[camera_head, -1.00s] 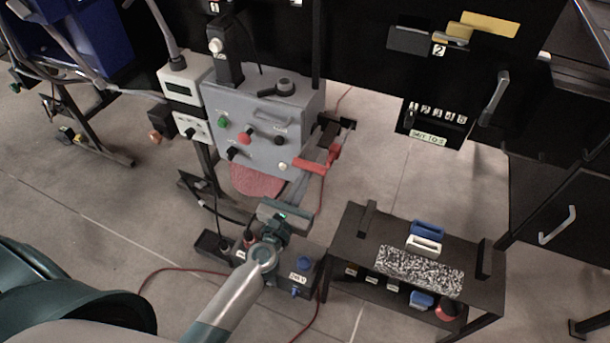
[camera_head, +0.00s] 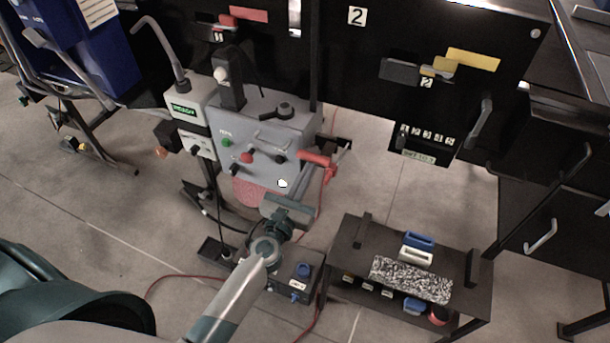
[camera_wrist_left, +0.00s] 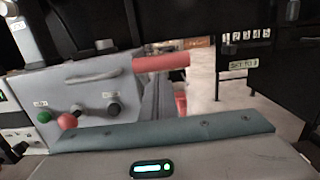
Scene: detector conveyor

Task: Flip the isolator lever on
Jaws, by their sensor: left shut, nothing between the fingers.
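The isolator lever (camera_head: 315,159) is a red-handled lever at the right side of the grey control box (camera_head: 268,140). Its red grip stands raised, near the level of the box's knobs. The grip also shows in the left wrist view (camera_wrist_left: 161,62), ahead of the gripper. My left gripper (camera_head: 287,209) is shut and empty, just below the box and lower than the lever, apart from the grip. Its teal jaw (camera_wrist_left: 170,135) spans the bottom of the left wrist view. The small display (camera_head: 184,110) left of the box is lit green. My right gripper is not in view.
A low black bench (camera_head: 345,262) with blue and white handled blocks and a speckled slab stands at the right. A small dark box (camera_head: 297,275) and red cable lie near my left forearm. A black cabinet (camera_head: 370,70) fills the back.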

